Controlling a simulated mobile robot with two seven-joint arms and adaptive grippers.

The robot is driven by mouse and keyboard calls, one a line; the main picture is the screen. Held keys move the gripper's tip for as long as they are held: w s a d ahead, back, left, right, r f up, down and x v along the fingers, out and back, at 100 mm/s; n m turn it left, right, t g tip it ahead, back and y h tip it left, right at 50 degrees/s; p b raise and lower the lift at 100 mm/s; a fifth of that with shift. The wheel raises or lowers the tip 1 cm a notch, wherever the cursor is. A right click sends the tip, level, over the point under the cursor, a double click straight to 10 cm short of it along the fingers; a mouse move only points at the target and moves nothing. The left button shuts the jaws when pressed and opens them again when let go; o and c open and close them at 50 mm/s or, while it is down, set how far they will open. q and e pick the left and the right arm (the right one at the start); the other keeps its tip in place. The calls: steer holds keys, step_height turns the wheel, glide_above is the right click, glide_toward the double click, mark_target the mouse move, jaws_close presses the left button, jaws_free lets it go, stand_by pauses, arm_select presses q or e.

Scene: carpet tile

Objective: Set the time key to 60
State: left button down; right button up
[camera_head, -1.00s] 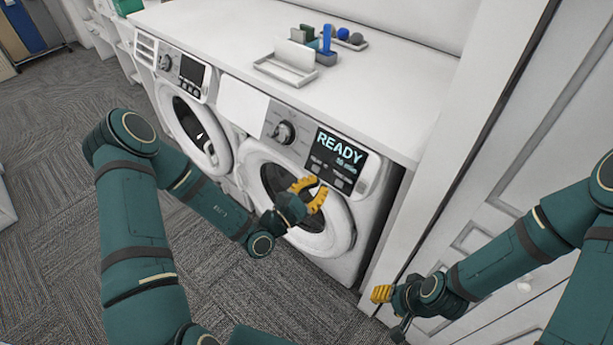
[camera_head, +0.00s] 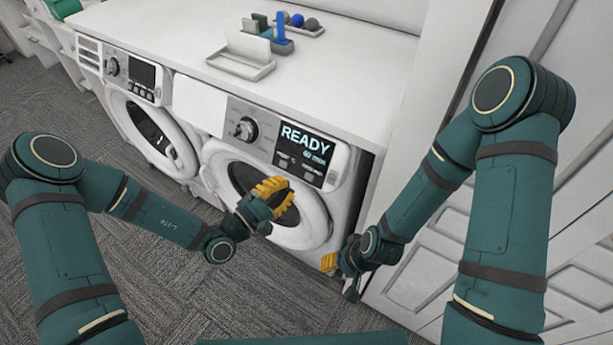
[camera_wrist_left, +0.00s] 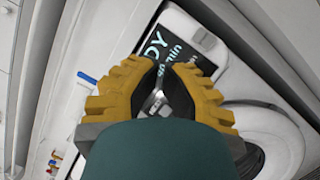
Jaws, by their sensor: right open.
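The right washing machine (camera_head: 300,232) has a dark display panel (camera_head: 318,146) reading READY, with a smaller minutes figure under it that looks like 40 but is too small to be sure. Two small keys sit below the text; the right one is the time key (camera_head: 312,173). My left gripper (camera_head: 279,190) is in front of the round door, below the panel and apart from the keys. In the left wrist view its yellow fingers (camera_wrist_left: 163,68) are near each other, with the panel behind. My right gripper (camera_head: 328,262) is open, low beside the machine's lower right corner.
A silver knob (camera_head: 246,129) is left of the panel. A second washing machine (camera_head: 150,125) stands to the left. The white countertop (camera_head: 365,75) holds a tray (camera_head: 240,66), a blue item (camera_head: 280,28) and small balls. A white panelled cabinet (camera_head: 440,250) is at the right.

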arm_select(q)
steer(key=b, duration=0.4)
glide_toward(317, 165)
steer(key=w+d+r, duration=0.1)
steer(key=d+r, duration=0.1)
steer(key=d, duration=0.1)
steer(key=shift+w+d+f, duration=0.1)
steer(key=shift+w+f, duration=0.1)
steer(key=shift+w, duration=0.2)
steer(key=shift+w+d+f, duration=0.15)
steer(key=shift+w, duration=0.3)
stand_by(0.6)
steer(key=shift+w+d+f, duration=0.2)
steer(key=shift+w, duration=0.1)
steer(key=shift+w+d+f, duration=0.15)
steer(key=shift+w+d, duration=0.05)
steer(key=shift+w, duration=0.05)
stand_by(0.7)
steer(key=shift+s+a, duration=0.1)
stand_by(0.4)
steer(key=shift+s+a+r+p, duration=0.35)
steer(key=shift+s+p, duration=0.05)
steer(key=shift+s, duration=0.1)
